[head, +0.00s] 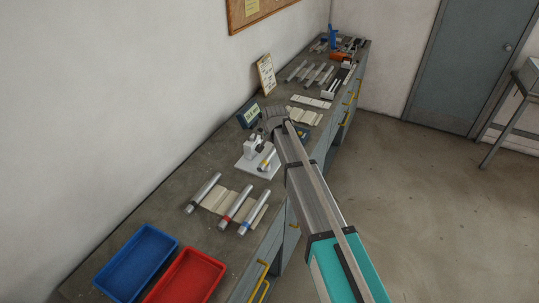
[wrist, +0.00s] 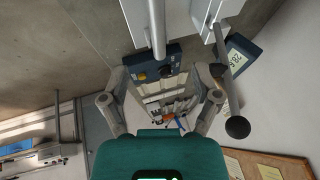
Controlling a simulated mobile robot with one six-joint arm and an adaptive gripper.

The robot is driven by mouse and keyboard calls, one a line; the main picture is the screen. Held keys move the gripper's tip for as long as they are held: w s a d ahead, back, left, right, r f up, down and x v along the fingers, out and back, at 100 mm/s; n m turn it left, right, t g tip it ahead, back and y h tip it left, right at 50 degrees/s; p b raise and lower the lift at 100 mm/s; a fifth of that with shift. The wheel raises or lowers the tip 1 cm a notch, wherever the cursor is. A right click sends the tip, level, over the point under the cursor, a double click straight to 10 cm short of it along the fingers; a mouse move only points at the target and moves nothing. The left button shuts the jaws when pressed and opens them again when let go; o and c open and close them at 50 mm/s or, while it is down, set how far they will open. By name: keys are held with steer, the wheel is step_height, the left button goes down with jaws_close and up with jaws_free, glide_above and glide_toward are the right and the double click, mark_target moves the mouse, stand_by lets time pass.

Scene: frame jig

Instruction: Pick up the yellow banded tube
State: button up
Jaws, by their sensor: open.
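The yellow banded tube (head: 266,159) is a silver tube with a yellow band, tilted on a white fixture (head: 252,169) on the bench in the head view. My gripper (head: 270,122) is just behind and above the fixture there, partly hidden by my arm. In the wrist view my gripper (wrist: 160,78) has its two fingers spread wide, with nothing held between them. A grey bar (wrist: 156,28) enters from the top of the wrist view, between the fingers. No yellow band shows on it, so I cannot tell whether it is the tube.
Black (head: 203,192), red (head: 237,207) and blue (head: 253,213) banded tubes lie on a pale support. Blue (head: 137,262) and red (head: 187,277) trays sit in front. A display (wrist: 240,53), a black knobbed lever (wrist: 237,127) and a button box (wrist: 155,67) are close around my gripper.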

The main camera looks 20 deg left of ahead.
steer(key=b, duration=0.7)
glide_toward(272, 153)
steer(key=shift+a+x, duration=0.2)
steer(key=shift+x, duration=1.1)
steer(key=shift+a+x, duration=0.2)
steer(key=shift+x, duration=1.15)
steer(key=shift+b, duration=0.3)
steer(key=b+x, duration=0.2)
steer(key=x, duration=0.1)
steer(key=shift+w+d+b, duration=0.1)
steer(key=shift+d+b, duration=0.15)
steer(key=shift+b, duration=0.15)
steer(key=shift+b+x, duration=0.85)
steer(key=shift+x, duration=0.15)
jaws_close()
